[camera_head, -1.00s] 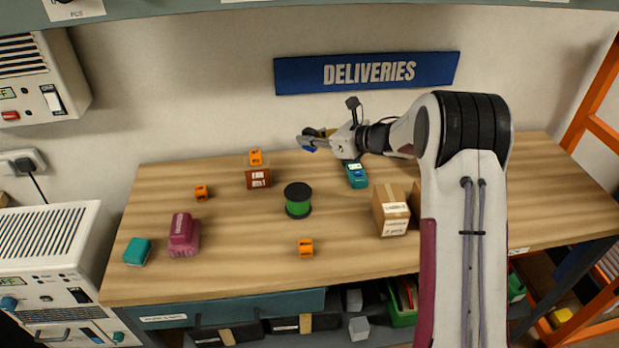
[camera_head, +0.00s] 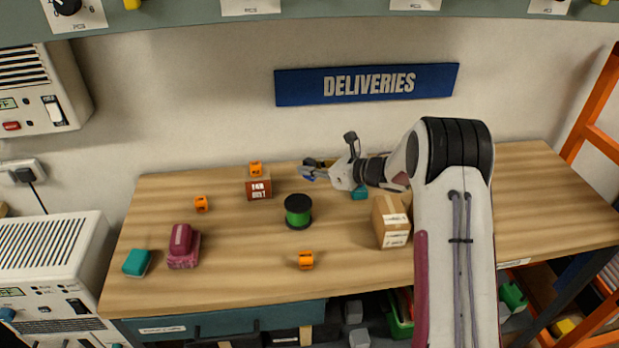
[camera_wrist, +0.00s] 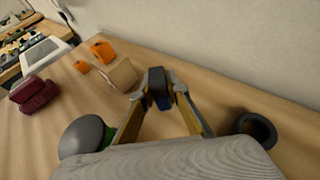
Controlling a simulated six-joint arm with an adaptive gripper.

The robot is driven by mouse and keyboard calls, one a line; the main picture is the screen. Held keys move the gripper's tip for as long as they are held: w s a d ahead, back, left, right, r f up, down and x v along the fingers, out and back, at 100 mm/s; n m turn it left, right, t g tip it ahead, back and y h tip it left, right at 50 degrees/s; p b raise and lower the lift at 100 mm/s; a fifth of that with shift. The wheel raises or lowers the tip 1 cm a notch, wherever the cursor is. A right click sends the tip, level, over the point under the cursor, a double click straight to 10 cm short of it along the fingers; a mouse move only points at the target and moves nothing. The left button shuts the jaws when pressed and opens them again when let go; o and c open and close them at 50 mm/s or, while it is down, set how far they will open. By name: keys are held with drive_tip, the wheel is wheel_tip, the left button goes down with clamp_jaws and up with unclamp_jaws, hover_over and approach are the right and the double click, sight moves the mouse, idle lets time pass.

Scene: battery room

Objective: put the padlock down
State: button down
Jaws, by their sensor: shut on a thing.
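The padlock is a small dark and blue block (camera_wrist: 157,77) between my fingertips in the wrist view. In the head view only a bit of blue (camera_head: 308,179) shows at the fingertips. My gripper (camera_wrist: 158,92) is shut on it; in the head view the gripper (camera_head: 314,170) is at the back of the wooden table (camera_head: 230,280), right of the brown box. I cannot tell whether the padlock touches the table top.
A teal device (camera_head: 360,193) is partly hidden by my arm. The front left-centre of the table is mostly clear.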

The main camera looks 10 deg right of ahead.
sight(315, 178)
drive_tip(key=shift+f, duration=1.85)
drive_tip(key=shift+f, duration=0.15)
drive_tip(key=c, duration=2)
unclamp_jaws()
